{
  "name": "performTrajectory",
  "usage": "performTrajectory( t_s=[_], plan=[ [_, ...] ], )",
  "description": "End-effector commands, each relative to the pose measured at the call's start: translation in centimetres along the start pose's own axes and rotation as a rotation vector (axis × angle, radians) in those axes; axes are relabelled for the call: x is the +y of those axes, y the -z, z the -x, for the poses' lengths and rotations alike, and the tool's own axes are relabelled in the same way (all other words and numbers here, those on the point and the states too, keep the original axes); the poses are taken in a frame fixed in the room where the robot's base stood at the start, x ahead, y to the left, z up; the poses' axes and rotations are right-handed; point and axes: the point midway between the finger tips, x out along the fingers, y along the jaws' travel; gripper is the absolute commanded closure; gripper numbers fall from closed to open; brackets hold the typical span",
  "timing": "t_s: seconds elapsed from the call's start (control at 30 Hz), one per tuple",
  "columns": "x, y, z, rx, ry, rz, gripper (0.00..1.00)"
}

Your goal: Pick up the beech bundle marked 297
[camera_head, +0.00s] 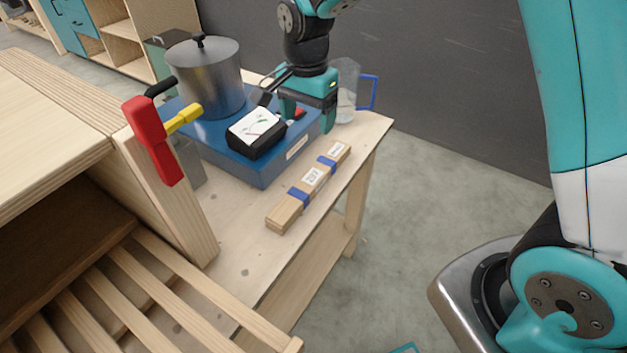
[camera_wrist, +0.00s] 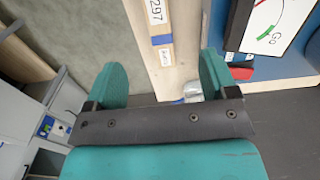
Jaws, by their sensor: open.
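The beech bundle (camera_head: 286,213) lies on the pale wooden bench, bound with two blue bands and carrying white labels. In the wrist view the bundle (camera_wrist: 161,40) shows the number 297; its nearer end lies in line with the gap between my fingers. My gripper (camera_head: 306,114) is open and empty, beyond the bundle's far end, near the blue box's right edge. Its spread fingers also show in the wrist view (camera_wrist: 160,75). No contact with the bundle is visible.
The blue box (camera_head: 268,172) beside the bundle carries a metal pot (camera_head: 207,80) and a black device with a white face (camera_head: 255,128). A clear jug (camera_head: 347,95) stands behind my gripper. A red and yellow clamp (camera_head: 150,135) is at left.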

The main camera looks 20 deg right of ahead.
Motion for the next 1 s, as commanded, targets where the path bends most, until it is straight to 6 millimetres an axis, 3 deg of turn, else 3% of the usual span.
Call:
performTrajectory(
  t_s=[0.5,0.77,1.0],
  plan=[
    [0.3,0.3,-10.5,-0.001,-0.006,-0.013,0.21],
    [0.4,0.4,-12.4,-0.001,-0.005,-0.013,0.21],
    [0.9,0.8,-16.0,-0.001,-0.005,-0.011,0.21]
  ],
)
